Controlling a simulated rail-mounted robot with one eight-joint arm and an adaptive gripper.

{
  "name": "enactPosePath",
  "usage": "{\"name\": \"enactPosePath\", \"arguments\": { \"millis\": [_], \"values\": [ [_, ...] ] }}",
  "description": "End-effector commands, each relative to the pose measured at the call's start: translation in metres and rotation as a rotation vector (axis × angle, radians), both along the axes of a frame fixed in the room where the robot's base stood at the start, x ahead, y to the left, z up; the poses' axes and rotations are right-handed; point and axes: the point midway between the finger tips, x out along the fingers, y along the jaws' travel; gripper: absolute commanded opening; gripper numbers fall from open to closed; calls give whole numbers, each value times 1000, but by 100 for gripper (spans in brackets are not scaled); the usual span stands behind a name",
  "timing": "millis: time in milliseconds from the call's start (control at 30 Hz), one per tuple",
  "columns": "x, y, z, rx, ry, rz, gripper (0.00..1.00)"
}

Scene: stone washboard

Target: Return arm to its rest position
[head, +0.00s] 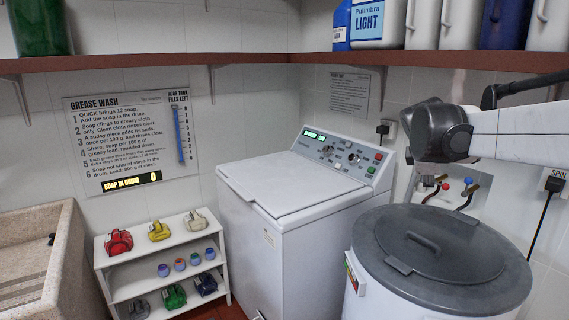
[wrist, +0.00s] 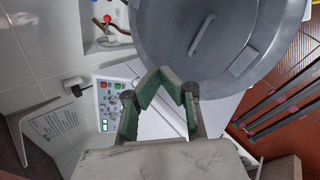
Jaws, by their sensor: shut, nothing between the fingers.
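My gripper (wrist: 166,78) is in the wrist view, its green-lined fingers shut with nothing between them. It is in the air, with the grey round lid (wrist: 190,40) beyond the fingertips in that view. In the head view my arm (head: 530,132) reaches in from the right edge, and its dark wrist joint (head: 440,130) is above the round drum's grey lid (head: 440,250). The fingers cannot be made out clearly in the head view.
The white washing machine (head: 300,185) stands closed left of the drum. A stone basin (head: 40,255) is at far left. A red-brown wall shelf (head: 150,62) carries containers. Taps (head: 455,187) are behind the drum.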

Motion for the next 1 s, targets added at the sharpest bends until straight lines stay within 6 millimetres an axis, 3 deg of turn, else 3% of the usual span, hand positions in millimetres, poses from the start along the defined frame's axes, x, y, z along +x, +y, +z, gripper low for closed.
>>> {"name": "enactPosePath", "arguments": {
  "millis": [33,467,800,1000],
  "values": [
    [-18,11,-1,44,-23,-26,0],
    [-153,89,-31,466,-205,-323,0],
    [-257,141,-85,799,-285,-586,0],
    [-302,163,-118,957,-304,-725,0]
  ]
}}
